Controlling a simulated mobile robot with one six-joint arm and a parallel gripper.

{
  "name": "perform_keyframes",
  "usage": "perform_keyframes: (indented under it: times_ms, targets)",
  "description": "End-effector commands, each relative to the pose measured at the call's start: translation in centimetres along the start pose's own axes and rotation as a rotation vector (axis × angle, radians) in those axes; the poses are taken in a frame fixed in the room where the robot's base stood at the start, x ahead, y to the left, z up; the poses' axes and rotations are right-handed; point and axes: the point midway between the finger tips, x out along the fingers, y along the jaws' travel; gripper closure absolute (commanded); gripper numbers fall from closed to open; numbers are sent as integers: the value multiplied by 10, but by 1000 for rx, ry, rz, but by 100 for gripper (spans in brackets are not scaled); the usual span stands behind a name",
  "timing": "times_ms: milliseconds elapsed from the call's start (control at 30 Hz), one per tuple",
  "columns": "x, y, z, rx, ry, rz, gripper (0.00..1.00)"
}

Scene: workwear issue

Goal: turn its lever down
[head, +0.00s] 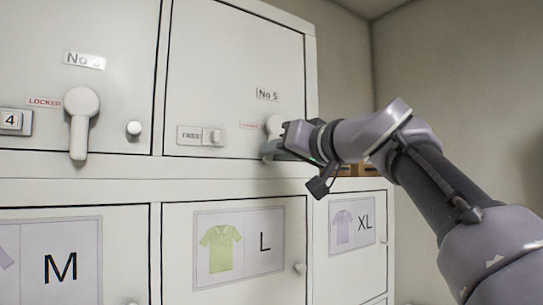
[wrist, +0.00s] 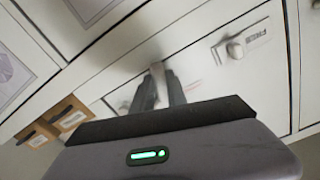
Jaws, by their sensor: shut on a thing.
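The No 5 locker door (head: 235,60) is shut, and its pale lever (head: 273,123) sits at the lower right of the door. The lever's round hub shows, but my gripper hides most of its handle. My gripper (head: 270,150) is shut on the lever just below the hub. In the wrist view the dark fingers of my gripper (wrist: 160,88) close on the pale lever (wrist: 157,70), of which only a short part shows. How far the handle is turned is hard to tell.
The No 4 door at left has a lever (head: 80,120) hanging down, a LOCKED label and a round knob (head: 133,129). A FREE plate (head: 200,136) is left of my gripper. Below are doors marked M, L (head: 265,245) and XL. Brown boxes (wrist: 70,117) show in the wrist view.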

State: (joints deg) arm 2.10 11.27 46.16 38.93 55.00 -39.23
Motion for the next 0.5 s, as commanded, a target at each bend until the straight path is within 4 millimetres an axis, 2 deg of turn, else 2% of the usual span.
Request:
perform_keyframes:
  times_ms: [200, 500]
  targets:
    - [-1, 8, -2, -157, 5, 0, 100]
    - [-1, 15, -5, -290, 6, 1, 100]
